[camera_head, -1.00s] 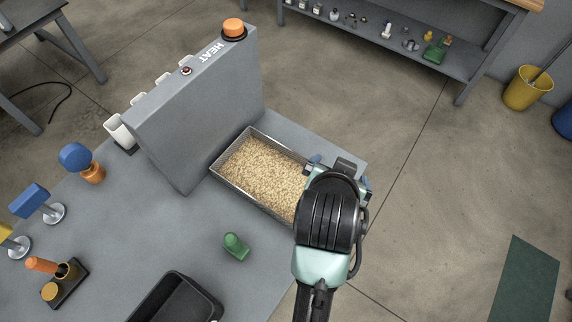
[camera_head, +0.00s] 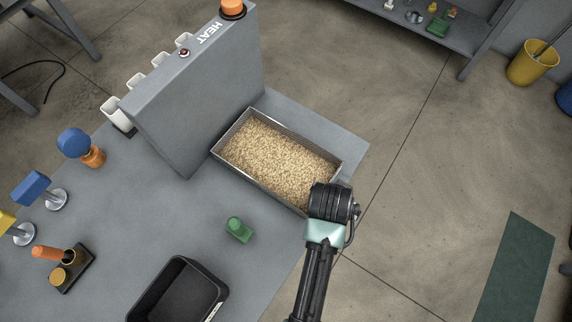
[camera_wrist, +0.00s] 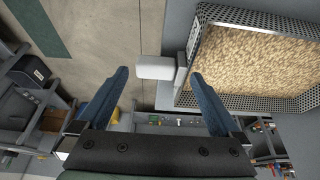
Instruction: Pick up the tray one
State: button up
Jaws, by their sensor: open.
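The tray (camera_head: 216,159) is a shallow metal box full of pale grains, on the grey bench beside the HEAT panel. Its perforated wall (camera_wrist: 195,62) shows at right in the wrist view. A pale block (camera_wrist: 153,67), seemingly its handle, sticks out from a bracket on that wall. My gripper (camera_wrist: 160,73) is open, its two blue fingers spread wide. In the wrist view, the block appears between the fingertips, nearer the right one; contact cannot be told. In the head view, my wrist covers the tray's near right corner and hides the fingers and block.
The grey HEAT panel (camera_head: 195,95) stands upright behind the tray. A green knob (camera_head: 238,229) and a black bin (camera_head: 178,290) are on the bench to the left of my arm.

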jog(key=shift+w+x, duration=0.15)
jog(key=shift+x, duration=0.9)
jog(key=shift+w+x, duration=0.15)
jog(key=shift+x, duration=0.95)
jog(key=shift+d+r, duration=0.1)
jog(key=shift+r, duration=0.05)
jog(key=shift+c, duration=0.3)
jog(key=shift+r, duration=0.1)
jog(key=c, duration=1.5)
